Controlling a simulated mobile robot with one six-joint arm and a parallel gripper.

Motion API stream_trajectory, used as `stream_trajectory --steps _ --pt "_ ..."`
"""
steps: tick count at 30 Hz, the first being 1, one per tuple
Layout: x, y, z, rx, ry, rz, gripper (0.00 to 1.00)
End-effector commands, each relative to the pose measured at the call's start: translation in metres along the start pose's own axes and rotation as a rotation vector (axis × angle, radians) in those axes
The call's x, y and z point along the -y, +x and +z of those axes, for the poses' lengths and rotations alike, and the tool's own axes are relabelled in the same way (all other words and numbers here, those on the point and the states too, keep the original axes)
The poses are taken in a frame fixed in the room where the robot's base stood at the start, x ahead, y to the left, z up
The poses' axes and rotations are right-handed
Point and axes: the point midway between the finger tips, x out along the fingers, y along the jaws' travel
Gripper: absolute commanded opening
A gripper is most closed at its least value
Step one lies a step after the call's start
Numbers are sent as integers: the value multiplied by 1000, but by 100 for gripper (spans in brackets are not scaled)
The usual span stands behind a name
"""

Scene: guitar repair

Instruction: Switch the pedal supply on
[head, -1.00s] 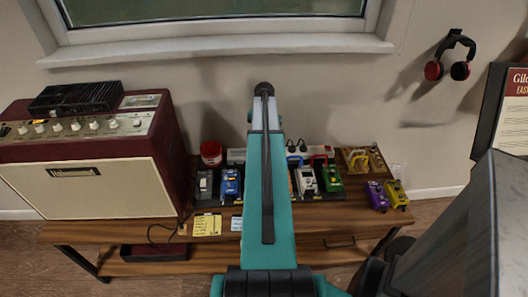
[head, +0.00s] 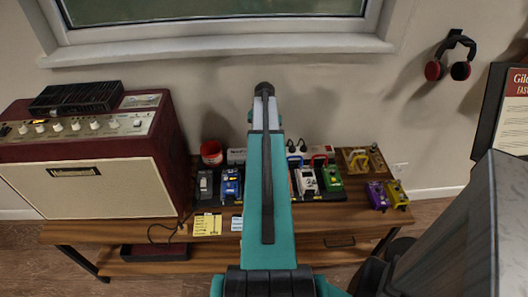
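A pale, long box (head: 236,156), which looks like the pedal supply, stands behind the row of pedals at the back of the wooden bench. My teal arm rises through the middle of the head view, in front of the bench. My gripper cannot be seen.
A blue pedal (head: 229,184), a white pedal (head: 306,182) and a green pedal (head: 331,178) stand in front. A red tub (head: 211,153) is left of the box. A large amplifier (head: 92,186) fills the left. Yellow paper (head: 207,225) lies at the bench front.

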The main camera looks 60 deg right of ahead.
Motion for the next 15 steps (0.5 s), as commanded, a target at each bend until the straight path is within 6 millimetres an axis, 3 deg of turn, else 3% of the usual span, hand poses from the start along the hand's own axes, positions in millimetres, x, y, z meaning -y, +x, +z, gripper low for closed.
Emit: stream_trajectory --steps 15 --pt "0 4 0 0 1 0 0"
